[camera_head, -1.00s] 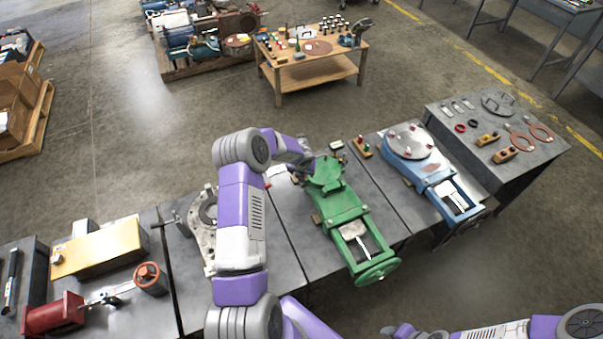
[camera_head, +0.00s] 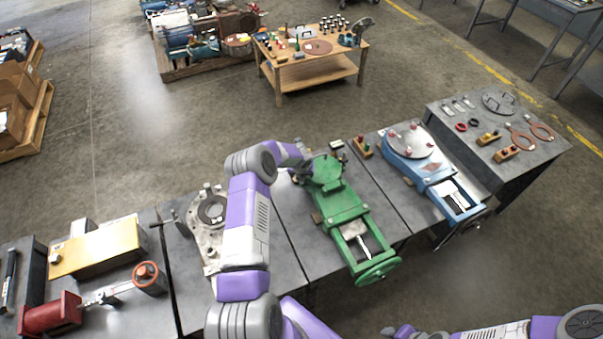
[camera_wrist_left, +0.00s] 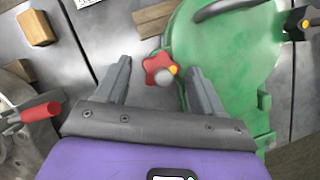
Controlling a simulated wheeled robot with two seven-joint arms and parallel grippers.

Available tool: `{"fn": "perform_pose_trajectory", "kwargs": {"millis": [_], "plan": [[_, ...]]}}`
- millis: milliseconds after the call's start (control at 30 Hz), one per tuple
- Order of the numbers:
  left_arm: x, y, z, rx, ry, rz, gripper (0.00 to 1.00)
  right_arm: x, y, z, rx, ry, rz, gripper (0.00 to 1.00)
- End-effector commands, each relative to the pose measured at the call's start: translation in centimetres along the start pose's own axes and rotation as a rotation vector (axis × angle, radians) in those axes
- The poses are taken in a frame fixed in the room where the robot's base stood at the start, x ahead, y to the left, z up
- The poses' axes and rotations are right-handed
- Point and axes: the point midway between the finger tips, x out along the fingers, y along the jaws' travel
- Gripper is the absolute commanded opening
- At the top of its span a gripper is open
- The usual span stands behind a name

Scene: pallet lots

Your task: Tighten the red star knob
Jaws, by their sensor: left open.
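The red star knob (camera_wrist_left: 158,68) shows in the left wrist view, at the left edge of the round green plate. It has a grey centre and a small yellow-orange spot beside it. My left gripper (camera_wrist_left: 160,75) is open, one finger on each side of the knob, with gaps visible between. I cannot tell how deep the fingers reach around it. In the head view the green machine (camera_head: 340,200) stands on the bench, and my left wrist is at its round end; the knob cannot be made out there. My right arm shows at the lower right, its fingers out of frame.
A black clamp with a yellow spot (camera_wrist_left: 300,24) sits at the plate's far edge. A wooden block (camera_wrist_left: 37,27) and a red handle (camera_wrist_left: 40,112) lie left of the gripper. The blue machine (camera_head: 432,172) stands to the right, the grey metal fixture (camera_head: 205,215) to the left.

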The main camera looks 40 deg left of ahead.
Motion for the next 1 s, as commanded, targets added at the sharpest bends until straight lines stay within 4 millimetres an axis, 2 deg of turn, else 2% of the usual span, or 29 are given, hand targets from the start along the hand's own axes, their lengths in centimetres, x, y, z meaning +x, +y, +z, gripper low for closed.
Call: {"fn": "perform_pose_trajectory", "kwargs": {"millis": [33,367,667,1000], "plan": [[-0.02,0.00,0.00,0.000,0.000,0.000,0.64,0.00,0.00,0.00,0.000,0.000,0.000,0.41],[-0.03,0.00,0.00,0.000,0.000,0.000,0.13,0.00,0.00,0.00,0.000,0.000,0.000,0.41],[-0.04,0.13,-0.01,0.031,0.001,-0.014,0.12,-0.14,-0.05,0.00,0.000,0.000,0.000,0.41],[0.03,0.39,-0.01,0.226,0.001,-0.099,0.12,-0.51,-0.19,0.02,0.000,0.000,0.000,0.41]]}}
